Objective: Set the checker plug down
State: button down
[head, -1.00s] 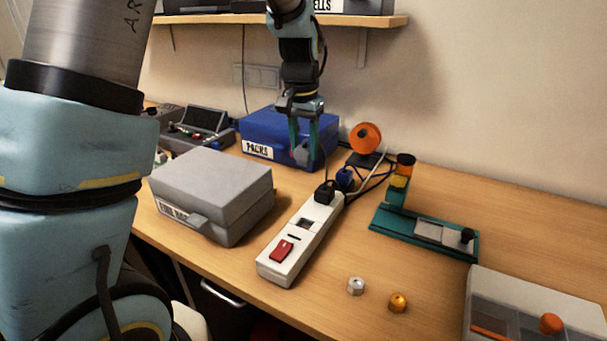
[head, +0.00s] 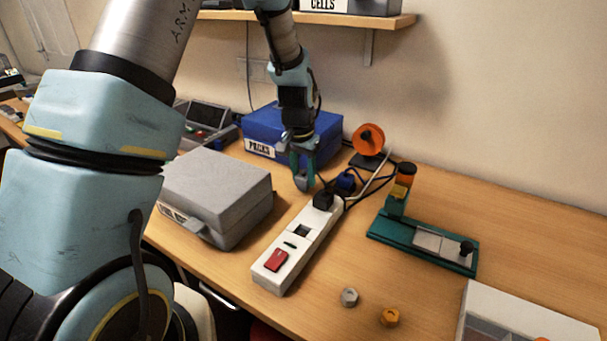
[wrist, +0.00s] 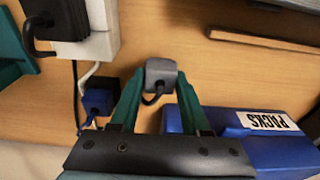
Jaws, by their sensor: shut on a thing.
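My gripper (head: 302,172) is shut on a small grey plug, the likely checker plug (wrist: 160,74). In the wrist view the plug sits between the teal fingertips, with a dark cord looping below it. In the head view the grey plug (head: 302,183) is low over the wood, between the grey case and the power strip. I cannot tell whether it touches the table. The white power strip (head: 270,284) has a black plug (head: 323,201) in its far end and an open socket nearer its red switch. A blue plug (head: 345,182) is just beyond the strip's far end.
A blue PACKS case (head: 262,127) is behind my gripper, and a grey case (head: 215,185) stands left. An orange spool (head: 369,139) and cables are to the right. A teal fixture (head: 400,236) and two nuts (head: 349,297) (head: 389,317) lie further right and front.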

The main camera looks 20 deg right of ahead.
aim_at(301, 179)
jog(key=shift+f, duration=0.5)
jog(key=shift+c, duration=1.9)
grip_release()
jog(key=shift+f, duration=0.1)
notch_tip(301, 179, up, 12)
jog(key=s+a+b, duration=0.1)
jog(key=b, duration=0.1)
jog(key=shift+b, duration=0.35)
